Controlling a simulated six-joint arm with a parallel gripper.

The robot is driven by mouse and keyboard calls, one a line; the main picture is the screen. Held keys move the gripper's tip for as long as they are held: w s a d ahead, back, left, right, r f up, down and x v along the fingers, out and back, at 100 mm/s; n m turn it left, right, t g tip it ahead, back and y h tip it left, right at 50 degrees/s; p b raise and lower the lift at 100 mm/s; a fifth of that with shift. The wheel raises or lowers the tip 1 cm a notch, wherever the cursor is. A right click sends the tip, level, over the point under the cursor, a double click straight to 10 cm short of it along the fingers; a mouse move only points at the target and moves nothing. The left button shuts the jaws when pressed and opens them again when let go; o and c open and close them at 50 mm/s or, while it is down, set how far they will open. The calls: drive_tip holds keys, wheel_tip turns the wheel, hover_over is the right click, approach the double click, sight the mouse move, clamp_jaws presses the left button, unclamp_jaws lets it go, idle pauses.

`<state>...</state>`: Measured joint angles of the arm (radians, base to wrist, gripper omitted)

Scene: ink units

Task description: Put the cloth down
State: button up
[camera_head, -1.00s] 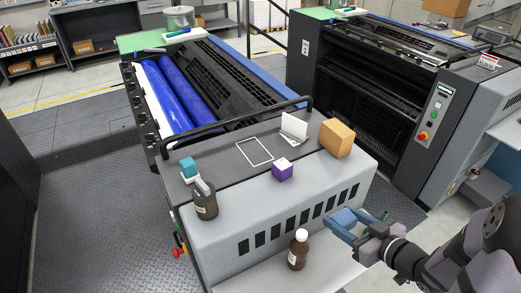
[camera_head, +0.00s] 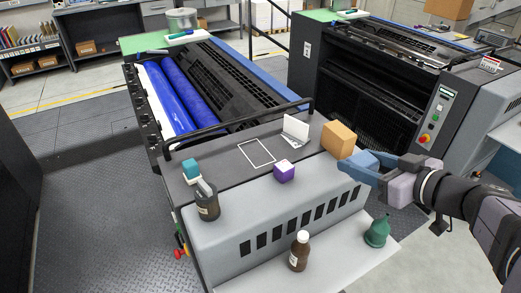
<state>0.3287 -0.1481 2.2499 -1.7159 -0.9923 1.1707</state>
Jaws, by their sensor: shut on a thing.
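My gripper (camera_head: 361,167) is at the right, in the air by the right end of the grey ink unit (camera_head: 285,212). It is shut on the cloth, which looks like the small blue piece at the gripper's tip. The cloth's edges are hard to tell from the blue fingers. The gripper's tip shows just below and right of an orange-brown box (camera_head: 338,140); I cannot tell whether they touch. A white square outline (camera_head: 257,152) is marked on the unit's dark top, left of the gripper, with nothing in it.
A brown bottle (camera_head: 299,252) and a green bottle-like container (camera_head: 377,232) stand on the lower shelf. A black rail (camera_head: 240,125) runs behind.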

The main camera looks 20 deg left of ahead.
drive_tip(key=w+a+r+p, duration=0.2)
drive_tip(key=w+a, duration=0.3)
drive_tip(key=w, duration=0.3)
drive_tip(key=p, duration=0.5)
hover_over(261, 150)
wheel_tip(261, 150, down, 2)
drive_tip(key=f, duration=0.1)
drive_tip(key=shift+f, duration=7.25)
